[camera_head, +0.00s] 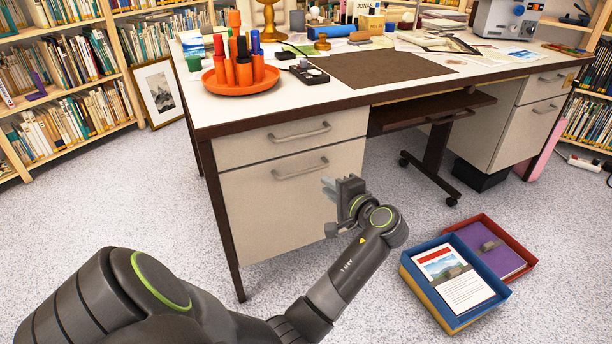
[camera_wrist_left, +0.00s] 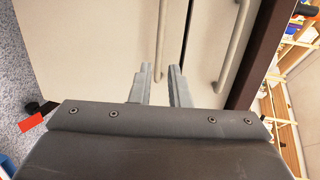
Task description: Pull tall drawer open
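The tall drawer (camera_head: 275,205) is the lower, deeper drawer in the desk's left pedestal. It looks shut, with a horizontal metal bar handle (camera_head: 300,170). My left gripper (camera_head: 330,187) is in front of this drawer's face, just below and right of the handle in the head view. In the left wrist view, the two grey fingers (camera_wrist_left: 161,72) stand apart. The tall drawer's handle (camera_wrist_left: 161,38) lines up with the gap between them, and contact cannot be told. My right gripper is not in view.
A shallower drawer (camera_head: 290,137) with its own handle sits above. The desk top (camera_head: 350,92) carries an orange tray (camera_head: 240,87) of markers. A blue box (camera_head: 450,285) and a red box stand on the floor at right. The carpet before the pedestal is otherwise clear.

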